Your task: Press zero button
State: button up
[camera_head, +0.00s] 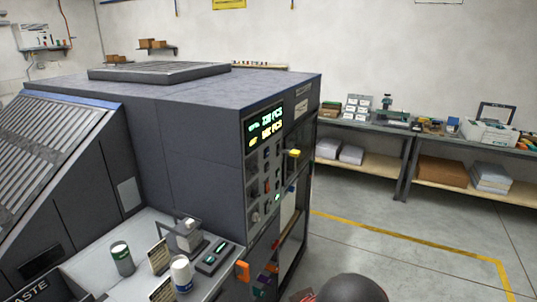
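A control panel (266,168) is on the narrow front face of a large dark grey machine (190,135). A lit display (266,127) at its top shows green and yellow figures. Below it are several small buttons and switches, one with a green light (277,197). A small dark device with green-lit parts (214,256) lies on the light ledge at the machine's foot. I cannot read any button's label, so I cannot tell which is the zero button. My gripper's fingers do not show; a dark rounded part, perhaps of my arm, shows at the bottom edge.
A green-and-white can (122,259), a white can (181,274) and small signs stand on the ledge (130,285). A yellow knob (294,153) sticks out right of the panel. Shelves (385,125) line the back wall. The floor right of the machine is clear.

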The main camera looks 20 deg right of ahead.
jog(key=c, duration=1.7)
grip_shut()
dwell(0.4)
